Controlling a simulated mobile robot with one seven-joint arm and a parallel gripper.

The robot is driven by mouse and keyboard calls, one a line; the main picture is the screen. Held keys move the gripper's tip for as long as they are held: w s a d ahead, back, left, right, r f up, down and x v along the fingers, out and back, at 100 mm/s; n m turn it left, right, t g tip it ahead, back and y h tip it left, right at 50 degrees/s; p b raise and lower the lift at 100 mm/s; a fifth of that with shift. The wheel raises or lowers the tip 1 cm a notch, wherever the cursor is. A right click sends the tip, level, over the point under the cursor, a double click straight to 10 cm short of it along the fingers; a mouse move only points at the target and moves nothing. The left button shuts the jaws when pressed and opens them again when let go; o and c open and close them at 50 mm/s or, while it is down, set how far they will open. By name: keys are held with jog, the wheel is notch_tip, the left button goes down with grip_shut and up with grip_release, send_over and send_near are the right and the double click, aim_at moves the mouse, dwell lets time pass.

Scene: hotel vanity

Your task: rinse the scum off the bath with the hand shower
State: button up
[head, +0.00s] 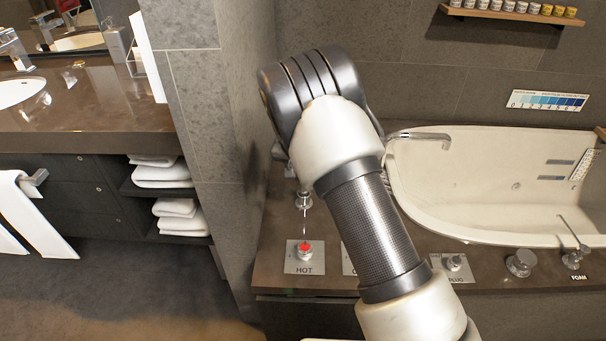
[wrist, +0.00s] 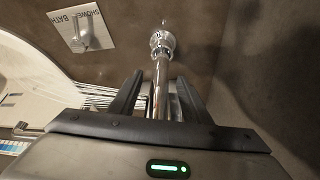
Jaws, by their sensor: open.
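The cream bath (head: 450,152) is at the right of the head view, and part of it shows at the left of the wrist view (wrist: 28,70). I cannot make out scum on the visible inner wall. In the wrist view my gripper (wrist: 160,82) is open, with a chrome stem (wrist: 161,72) between its fingers. The stem runs to a round chrome fitting (wrist: 162,41); it looks like the hand shower, but I cannot be sure. Whether the fingers touch it is unclear. In the head view my arm hides my gripper.
A SHOWER/BATH plate with a knob (wrist: 84,36) is beside the stem. The deck holds a red-topped HOT control (head: 304,250), a chrome knob (head: 520,263) and a FOAM lever (head: 574,258). A spout (head: 425,136) overhangs the bath. A tiled wall (head: 205,90) stands left.

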jog(key=p+v, duration=0.3)
jog(key=v, duration=1.3)
jog(key=shift+s+r, duration=0.25)
jog(key=shift+r, duration=0.05)
jog(key=shift+a, duration=0.1)
jog(key=s+d+r+y, duration=0.2)
jog(key=s+d+r, duration=1.2)
jog(key=r, duration=0.1)
jog(key=s+d+r+n+t+h, duration=0.1)
jog(key=s+d, duration=0.2)
jog(key=s, duration=0.6)
jog(key=s+d+r+n, duration=0.1)
jog(key=s+d+n, duration=0.15)
jog(key=s, duration=0.55)
notch_tip(320, 180, up, 22)
jog(key=p, duration=2.2)
jog(key=shift+s+d+m, duration=0.3)
jog(key=shift+s+m, duration=0.05)
jog(key=shift+s, duration=0.15)
